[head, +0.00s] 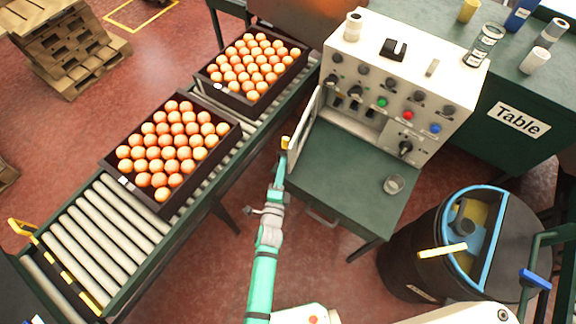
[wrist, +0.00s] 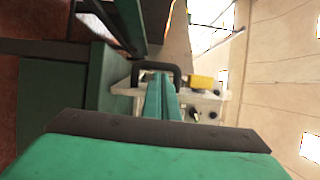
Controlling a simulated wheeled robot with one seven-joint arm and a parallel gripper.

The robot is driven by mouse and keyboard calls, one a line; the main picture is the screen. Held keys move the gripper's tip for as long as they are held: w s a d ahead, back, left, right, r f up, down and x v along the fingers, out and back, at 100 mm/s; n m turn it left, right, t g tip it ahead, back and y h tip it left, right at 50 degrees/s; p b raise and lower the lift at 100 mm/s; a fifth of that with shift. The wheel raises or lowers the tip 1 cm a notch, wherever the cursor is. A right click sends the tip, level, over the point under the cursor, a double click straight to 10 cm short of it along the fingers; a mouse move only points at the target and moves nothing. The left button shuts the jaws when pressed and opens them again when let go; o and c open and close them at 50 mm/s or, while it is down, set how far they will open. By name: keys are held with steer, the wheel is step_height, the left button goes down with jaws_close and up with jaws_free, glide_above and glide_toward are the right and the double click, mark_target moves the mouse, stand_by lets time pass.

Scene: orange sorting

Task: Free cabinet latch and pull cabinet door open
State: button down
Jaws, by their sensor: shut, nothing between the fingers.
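The cabinet is the pale control box (head: 400,80) at the back of the green table. Its pale door (head: 304,127) shows nearly edge-on at the box's left side, swung out from the front. A yellow latch piece (head: 285,143) is at the door's near end; it also shows in the wrist view (wrist: 201,82). A dark handle (wrist: 155,68) is beside it there. My gripper (head: 281,172) is shut and empty, its tips close to the door's near end. In the wrist view its teal fingers (wrist: 163,98) overlap the handle area; I cannot tell whether they touch.
A glass (head: 393,184) stands on the green tabletop (head: 345,180). A roller conveyor (head: 105,230) with two crates of oranges (head: 222,128) runs along the left. A dark barrel (head: 410,250) is at the right. A second table (head: 510,150) holds cups and bottles.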

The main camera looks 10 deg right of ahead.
steer(key=shift+w+a, duration=0.1)
steer(key=shift+a, duration=0.05)
stand_by(0.3)
steer(key=s+a, duration=0.4)
steer(key=a, duration=0.5)
steer(key=shift+a, duration=0.15)
